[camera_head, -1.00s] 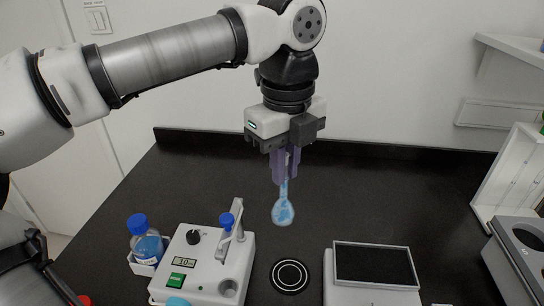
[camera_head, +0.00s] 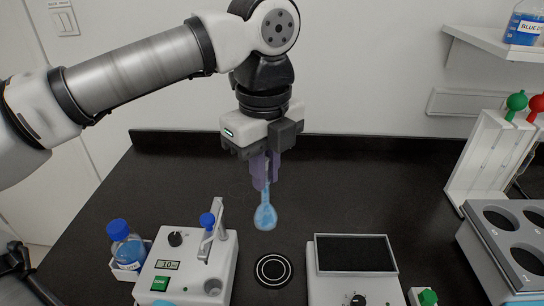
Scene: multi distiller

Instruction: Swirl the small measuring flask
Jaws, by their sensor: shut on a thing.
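The small measuring flask (camera_head: 265,216) is clear with a round bulb, a narrow neck and blue liquid inside. It hangs nearly upright in the air above the black bench. My gripper (camera_head: 265,180), with purple fingers, is shut on the upper neck of the flask from above. The fingers hide the top of the neck.
A round ringed pad (camera_head: 273,269) lies on the black bench (camera_head: 340,200). Left of it are a white dispenser (camera_head: 190,262) and a blue-capped bottle (camera_head: 127,248). Right are a dark-topped device (camera_head: 355,255), a holed rack (camera_head: 510,235) and a white stand (camera_head: 490,150).

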